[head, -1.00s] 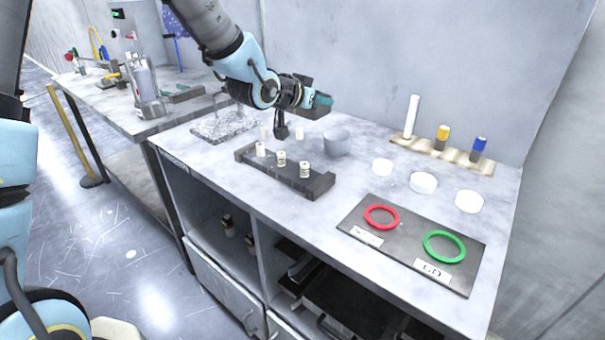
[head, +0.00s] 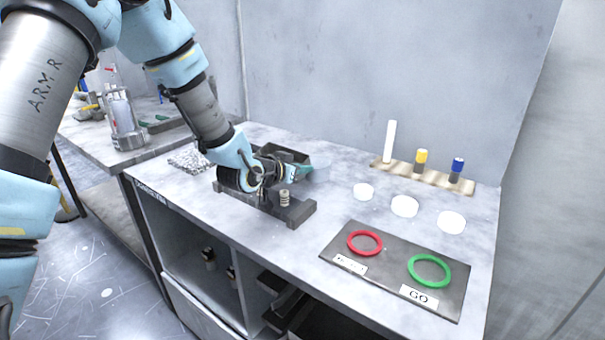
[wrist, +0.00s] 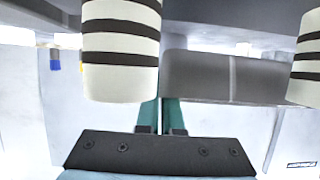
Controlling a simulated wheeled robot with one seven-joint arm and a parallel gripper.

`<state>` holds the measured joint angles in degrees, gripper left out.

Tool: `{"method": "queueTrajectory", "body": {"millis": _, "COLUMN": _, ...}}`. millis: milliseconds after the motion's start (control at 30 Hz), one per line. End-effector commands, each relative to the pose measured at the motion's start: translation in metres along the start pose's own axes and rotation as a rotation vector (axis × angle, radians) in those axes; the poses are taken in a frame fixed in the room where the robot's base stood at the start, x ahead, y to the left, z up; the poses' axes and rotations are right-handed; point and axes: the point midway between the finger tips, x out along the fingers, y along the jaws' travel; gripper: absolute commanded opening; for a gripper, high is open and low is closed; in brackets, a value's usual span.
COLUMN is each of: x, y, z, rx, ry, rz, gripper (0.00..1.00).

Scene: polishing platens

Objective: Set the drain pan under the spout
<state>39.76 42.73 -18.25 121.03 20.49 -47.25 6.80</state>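My gripper (head: 304,172) is low over the bench, at the dark rack (head: 300,213), with its teal fingers pointing right. In the wrist view the fingers (wrist: 167,115) lie close together with nothing visible between them; the tips are partly hidden. I cannot tell if this is the drain pan. A clear cylinder apparatus (head: 122,118) with a red top stands on the left bench; no spout can be made out on it.
A striped peg (head: 284,198) stands on the rack; striped cylinders (wrist: 121,50) loom close in the wrist view. White discs (head: 404,206), a vial stand (head: 437,173) and a dark board (head: 345,258) with red and green rings occupy the right. A speckled pad (head: 187,160) lies left.

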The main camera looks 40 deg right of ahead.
Motion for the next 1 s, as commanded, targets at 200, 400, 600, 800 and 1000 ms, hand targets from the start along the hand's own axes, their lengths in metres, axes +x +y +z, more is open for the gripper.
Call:
{"method": "queueTrajectory", "body": {"millis": 200, "x": 0.005, "y": 0.001, "z": 0.027, "rx": -0.006, "ry": -0.028, "rz": 0.001, "gripper": 0.0}}
{"method": "queueTrajectory", "body": {"millis": 400, "x": 0.005, "y": 0.001, "z": 0.029, "rx": -0.008, "ry": -0.029, "rz": 0.0, "gripper": 0.08}}
{"method": "queueTrajectory", "body": {"millis": 600, "x": 0.005, "y": 0.0, "z": 0.026, "rx": -0.006, "ry": -0.023, "rz": 0.0, "gripper": 0.31}}
{"method": "queueTrajectory", "body": {"millis": 800, "x": 0.005, "y": 0.0, "z": 0.022, "rx": -0.004, "ry": -0.017, "rz": 0.0, "gripper": 0.33}}
{"method": "queueTrajectory", "body": {"millis": 1000, "x": 0.0, "y": 0.0, "z": 0.021, "rx": -0.003, "ry": -0.014, "rz": 0.0, "gripper": 0.33}}
